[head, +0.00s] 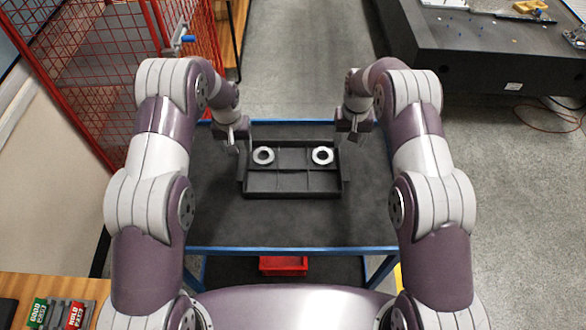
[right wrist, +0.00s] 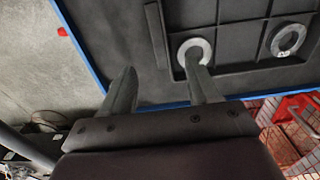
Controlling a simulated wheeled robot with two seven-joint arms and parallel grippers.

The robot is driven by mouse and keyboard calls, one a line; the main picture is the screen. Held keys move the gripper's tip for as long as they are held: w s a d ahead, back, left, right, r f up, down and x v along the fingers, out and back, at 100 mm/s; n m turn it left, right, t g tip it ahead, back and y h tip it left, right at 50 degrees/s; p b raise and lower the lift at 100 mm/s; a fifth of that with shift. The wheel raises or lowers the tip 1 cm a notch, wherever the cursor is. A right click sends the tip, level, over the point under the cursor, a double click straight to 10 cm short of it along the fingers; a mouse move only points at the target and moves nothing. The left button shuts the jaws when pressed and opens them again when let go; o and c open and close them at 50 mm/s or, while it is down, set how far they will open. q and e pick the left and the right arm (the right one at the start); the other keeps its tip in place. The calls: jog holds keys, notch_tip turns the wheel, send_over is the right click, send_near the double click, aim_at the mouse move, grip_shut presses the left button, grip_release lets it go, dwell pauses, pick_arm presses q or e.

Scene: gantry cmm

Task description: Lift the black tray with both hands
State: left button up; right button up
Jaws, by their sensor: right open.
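The black tray (head: 292,182) lies flat on the dark top of a blue-edged cart. It has low walls, inner dividers and a handle bar at each short side; the right wrist view shows one side bar (right wrist: 157,38). My right gripper (head: 346,146) is at the tray's right end, near its far corner. In the right wrist view its fingers (right wrist: 162,65) are apart and empty, with the side bar showing between and beyond them. I cannot tell whether they touch the tray. My left gripper (head: 241,146) is at the tray's left end, too small to read its jaws.
Two pale metal rings (head: 263,156) (head: 322,156) lie in the tray. The cart top (head: 290,225) is otherwise clear. A red bin (head: 284,265) sits below it. A red mesh fence (head: 85,70) stands left and a dark granite table (head: 480,60) stands right.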

aim_at(242, 164)
pick_arm(q)
jog(key=f, duration=0.3)
jog(key=w+f, duration=0.1)
jog(key=f, duration=0.7)
jog(key=shift+w, duration=0.15)
pick_arm(e)
notch_tip(242, 164, down, 11)
pick_arm(q)
jog(key=shift+c, duration=0.3)
pick_arm(e)
jog(key=shift+c, duration=0.3)
pick_arm(q)
grip_shut()
pick_arm(e)
grip_shut()
pick_arm(q)
jog(key=shift+r, duration=0.15)
pick_arm(e)
jog(key=shift+r, duration=0.1)
